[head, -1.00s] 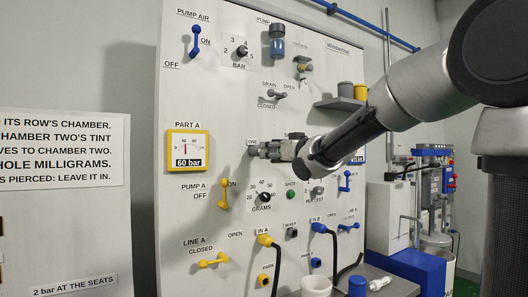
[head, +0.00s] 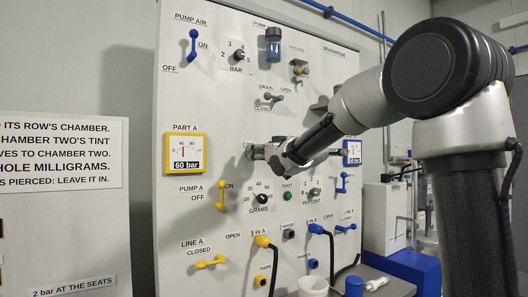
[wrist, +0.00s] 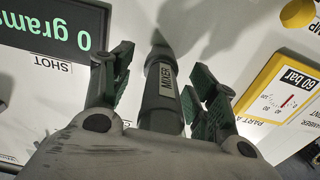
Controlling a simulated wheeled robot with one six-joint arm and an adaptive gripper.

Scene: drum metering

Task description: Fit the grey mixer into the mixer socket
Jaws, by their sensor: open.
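The grey mixer (wrist: 160,104), a cylinder with a MIXER label, lies between the fingers of my gripper (wrist: 158,88) in the wrist view. The fingers stand apart on either side of it, with gaps visible. Its far end narrows toward the white panel; I cannot tell whether it touches. In the head view my gripper (head: 262,152) is at the panel's middle, above the GRAMS dial, and the mixer is hard to make out there. The mixer socket (head: 289,234) appears as a small dark fitting under a MIXER label, below and right of my gripper.
Close around are the GRAMS dial (head: 262,198), the green SHOT button (head: 287,196) and the yellow-framed gauge (head: 186,153). Yellow IN A (head: 262,241) and blue IN B (head: 317,228) plugs with black hoses flank the socket. A white cup (head: 313,287) stands below.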

